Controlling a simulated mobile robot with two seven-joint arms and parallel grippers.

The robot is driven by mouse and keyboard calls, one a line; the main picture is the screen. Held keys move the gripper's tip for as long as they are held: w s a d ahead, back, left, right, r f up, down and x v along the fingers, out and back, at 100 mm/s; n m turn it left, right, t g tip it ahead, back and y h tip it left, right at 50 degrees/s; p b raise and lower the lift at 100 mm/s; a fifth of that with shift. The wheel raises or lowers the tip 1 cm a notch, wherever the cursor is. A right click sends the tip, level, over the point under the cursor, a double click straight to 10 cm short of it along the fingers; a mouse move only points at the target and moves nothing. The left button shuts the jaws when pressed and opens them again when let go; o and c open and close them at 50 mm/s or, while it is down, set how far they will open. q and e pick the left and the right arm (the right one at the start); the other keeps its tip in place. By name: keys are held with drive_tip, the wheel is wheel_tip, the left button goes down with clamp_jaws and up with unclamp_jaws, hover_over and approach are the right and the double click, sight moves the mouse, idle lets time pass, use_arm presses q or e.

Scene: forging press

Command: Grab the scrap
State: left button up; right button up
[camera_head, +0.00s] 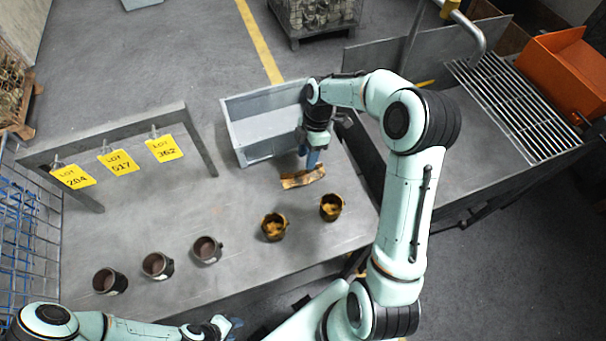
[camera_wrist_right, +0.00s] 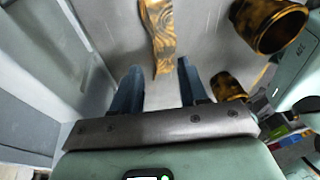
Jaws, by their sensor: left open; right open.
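The scrap (camera_head: 303,177) is a curved, rusty yellow-brown strip lying on the grey metal table (camera_head: 235,215), in front of the grey bin. In the right wrist view the scrap (camera_wrist_right: 160,38) lies just ahead of the fingertips, its near end in line with the gap between them. My right gripper (camera_head: 311,158) is above the table at the scrap's far side; in its wrist view the blue fingers (camera_wrist_right: 158,72) are apart with nothing between them. My left gripper (camera_head: 228,324) is low at the front edge of the table, away from the scrap, open.
A grey open bin (camera_head: 245,135) stands behind the scrap. Two rusty yellow cups (camera_head: 274,227) (camera_head: 331,207) stand in front of it. Three dark cups (camera_head: 157,266) stand to the left. A rack with yellow lot tags (camera_head: 118,162) stands at the back left. A slatted grate (camera_head: 515,110) is at right.

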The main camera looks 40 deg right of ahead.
sight(302, 170)
drive_tip(key=x, duration=0.6)
drive_tip(key=shift+w+d, duration=0.1)
drive_tip(key=shift+w, duration=0.3)
clamp_jaws()
